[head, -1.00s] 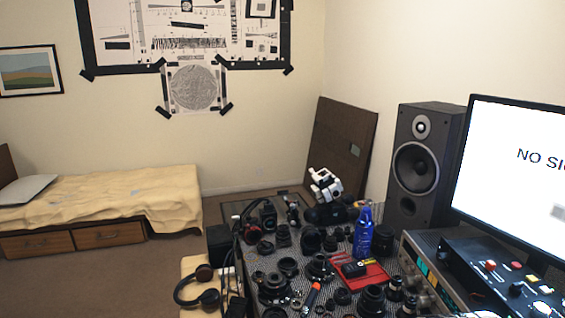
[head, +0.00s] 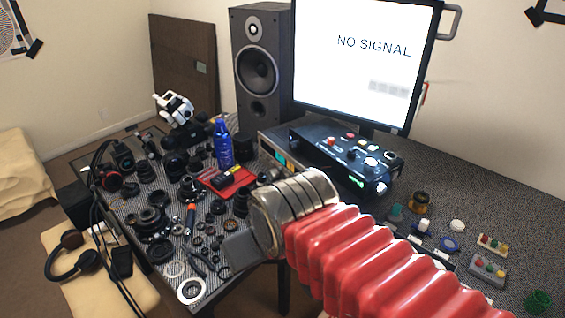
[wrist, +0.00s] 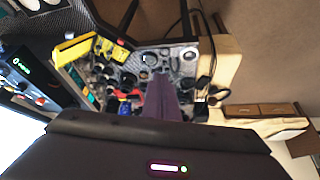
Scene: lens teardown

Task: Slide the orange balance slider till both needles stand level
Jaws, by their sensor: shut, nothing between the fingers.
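I cannot make out the orange balance slider or the two needles in either view. A black control box (head: 345,158) with red and white knobs stands in front of the monitor, on or beside a silver unit with lit displays (head: 281,158). Part of a dark panel with knobs (wrist: 25,75) also shows at the left of the wrist view. My gripper (head: 238,248) is over the near part of the cluttered table, left of and nearer than the box. In the wrist view its fingers (wrist: 161,90) are together with nothing held.
A monitor (head: 365,60) reads NO SIGNAL, with a speaker (head: 258,70) beside it. Camera parts, a blue bottle (head: 222,145) and a red mat (head: 232,182) crowd the left table. Small switch boxes (head: 487,268) lie at the right. A yellow object (wrist: 75,48) shows in the wrist view.

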